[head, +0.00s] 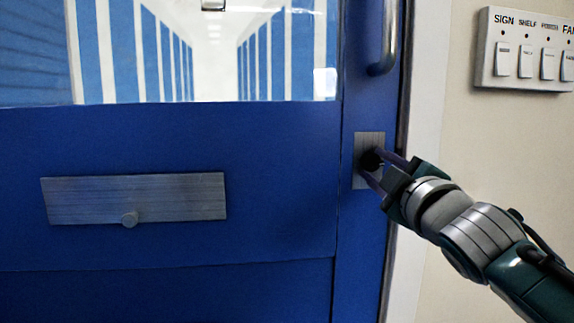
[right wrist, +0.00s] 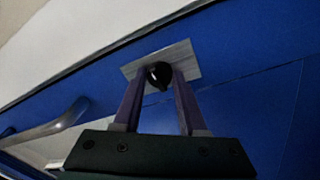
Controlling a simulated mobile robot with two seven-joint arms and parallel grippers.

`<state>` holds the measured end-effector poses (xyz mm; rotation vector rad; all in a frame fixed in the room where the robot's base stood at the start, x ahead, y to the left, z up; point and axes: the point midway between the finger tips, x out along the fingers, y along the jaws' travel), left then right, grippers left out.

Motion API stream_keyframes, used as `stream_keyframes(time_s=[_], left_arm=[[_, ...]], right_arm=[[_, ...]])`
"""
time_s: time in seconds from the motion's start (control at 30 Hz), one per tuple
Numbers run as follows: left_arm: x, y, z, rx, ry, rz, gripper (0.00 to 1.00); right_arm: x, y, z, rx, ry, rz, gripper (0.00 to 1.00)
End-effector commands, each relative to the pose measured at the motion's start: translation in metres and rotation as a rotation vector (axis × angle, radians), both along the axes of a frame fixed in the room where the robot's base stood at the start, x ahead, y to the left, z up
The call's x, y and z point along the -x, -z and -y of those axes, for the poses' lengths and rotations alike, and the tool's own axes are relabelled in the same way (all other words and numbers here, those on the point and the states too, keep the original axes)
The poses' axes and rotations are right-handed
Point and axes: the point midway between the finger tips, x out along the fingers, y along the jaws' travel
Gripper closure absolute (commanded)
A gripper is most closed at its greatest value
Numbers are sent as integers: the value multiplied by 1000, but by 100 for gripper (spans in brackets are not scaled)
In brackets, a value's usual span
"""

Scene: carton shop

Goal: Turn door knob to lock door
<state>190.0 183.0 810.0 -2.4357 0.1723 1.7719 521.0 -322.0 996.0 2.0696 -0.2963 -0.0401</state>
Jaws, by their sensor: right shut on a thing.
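The blue door (head: 180,190) fills most of the head view. In the right wrist view the round black knob (right wrist: 159,75) shows between the two purple fingertips, in front of the metal plate (right wrist: 183,56). The knob's turned position cannot be told. My left gripper is in neither view.
A vertical metal pull handle (head: 388,40) is above the knob plate. A labelled switch panel (head: 525,50) is on the beige wall at right. The door's upper window (head: 210,60) shows blue-and-white rows.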

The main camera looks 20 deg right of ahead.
Motion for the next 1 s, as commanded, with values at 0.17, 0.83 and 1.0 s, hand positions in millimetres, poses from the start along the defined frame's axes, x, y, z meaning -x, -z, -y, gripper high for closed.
stream_keyframes(time_s=[0.17, 0.83, 1.0], left_arm=[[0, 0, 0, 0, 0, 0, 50], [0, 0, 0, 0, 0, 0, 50], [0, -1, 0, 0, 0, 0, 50]], right_arm=[[0, 0, 0, -55, 1, 13, 100], [0, 0, 0, -81, 0, 19, 47], [0, 0, 0, -79, 0, 19, 29]])
